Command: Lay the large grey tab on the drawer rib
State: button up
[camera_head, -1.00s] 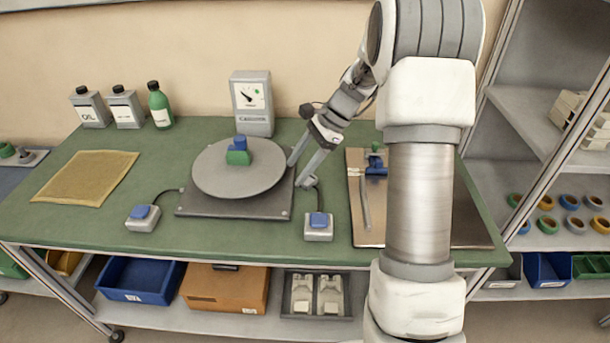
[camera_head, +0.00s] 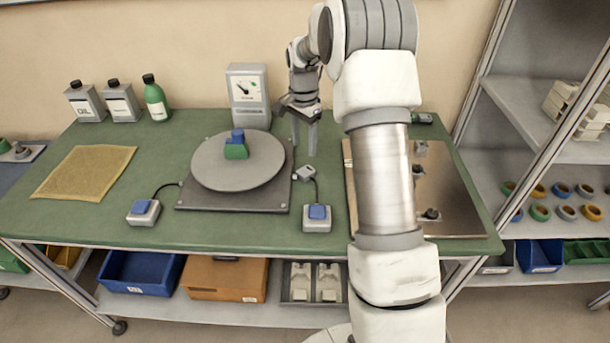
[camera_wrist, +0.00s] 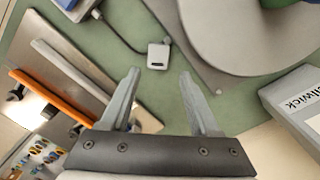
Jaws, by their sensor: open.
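A small grey block (camera_head: 305,173) lies on the green bench beside the turntable's right edge, with a black cable running to it. It also shows in the wrist view (camera_wrist: 158,55), beyond my fingertips. It may be the grey tab; I cannot tell for sure. My gripper (camera_head: 303,143) is open, its two fingers apart and pointing down behind the block. In the wrist view my gripper (camera_wrist: 160,72) has nothing between its fingers. An orange-brown drawer box (camera_head: 225,279) with a dark handle sits on the lower shelf. I cannot make out a drawer rib.
The grey turntable (camera_head: 215,170) bears a green and blue piece (camera_head: 236,146). A blue-button box (camera_head: 317,218) stands in front. A metal plate (camera_head: 450,190) lies to the right, partly behind my arm; an orange bar (camera_wrist: 62,97) lies over it. A gauge box (camera_head: 248,97) stands behind.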

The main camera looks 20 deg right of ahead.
aim_at(305, 171)
notch_tip(305, 171, down, 9)
jog(key=shift+s+d+f, duration=0.1)
jog(key=shift+s, duration=0.05)
grip_shut()
dwell(0.5)
